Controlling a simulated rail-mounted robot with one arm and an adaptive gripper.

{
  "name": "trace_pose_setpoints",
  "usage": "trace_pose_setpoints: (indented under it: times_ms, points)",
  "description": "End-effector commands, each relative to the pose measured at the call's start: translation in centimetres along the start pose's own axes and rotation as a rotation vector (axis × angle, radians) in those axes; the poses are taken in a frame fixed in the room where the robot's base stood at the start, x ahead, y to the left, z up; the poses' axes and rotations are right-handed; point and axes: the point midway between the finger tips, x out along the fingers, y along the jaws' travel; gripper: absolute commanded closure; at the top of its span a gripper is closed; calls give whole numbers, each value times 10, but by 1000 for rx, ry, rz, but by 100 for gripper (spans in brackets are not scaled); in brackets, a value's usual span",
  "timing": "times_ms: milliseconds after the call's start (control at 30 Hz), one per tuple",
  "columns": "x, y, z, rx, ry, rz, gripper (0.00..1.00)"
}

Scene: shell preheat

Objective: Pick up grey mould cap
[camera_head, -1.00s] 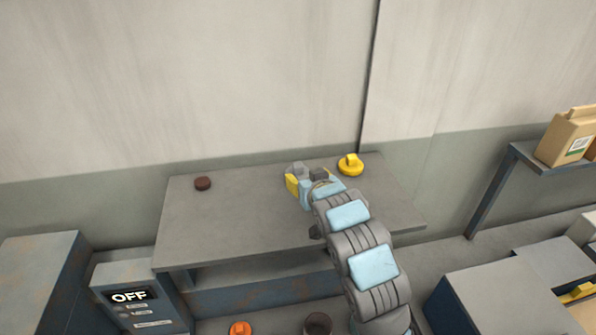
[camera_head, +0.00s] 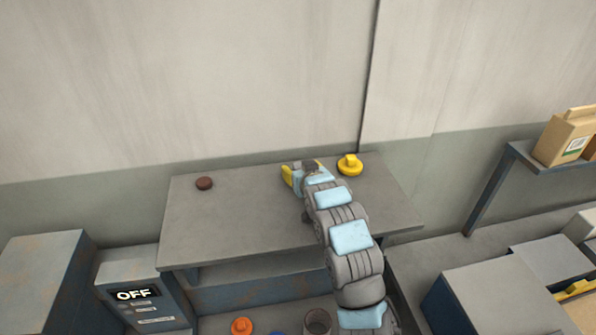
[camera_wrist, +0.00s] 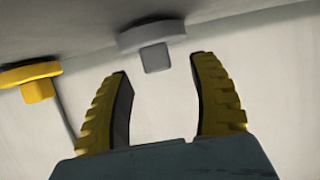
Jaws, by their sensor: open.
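The grey mould cap (camera_wrist: 152,38) shows in the wrist view as a flat disc with a square knob on the grey table surface. The picture appears upside down, with the table along the top. My gripper (camera_wrist: 160,65) is open and empty. Its two yellow fingers point at the cap, and the knob lies between and just beyond the fingertips, with no clear contact. In the head view my gripper (camera_head: 303,170) is low over the back of the table (camera_head: 235,220). There I cannot clearly make out the grey cap.
A yellow cap (camera_head: 349,166) stands right of my gripper; it also shows in the wrist view (camera_wrist: 38,86). A dark brown disc (camera_head: 204,183) lies at the table's left. The wall (camera_head: 240,80) is close behind. A box marked OFF (camera_head: 140,296) stands front left.

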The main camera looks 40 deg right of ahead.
Motion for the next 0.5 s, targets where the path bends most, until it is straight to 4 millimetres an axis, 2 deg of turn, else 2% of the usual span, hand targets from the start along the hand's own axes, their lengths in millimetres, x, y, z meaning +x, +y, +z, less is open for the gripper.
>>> trace_pose_setpoints:
  times_ms: [300, 500]
  points:
    - [25, 2, -3, 2, 0, 0, 39]
    - [32, 2, -2, 1, 0, 0, 39]
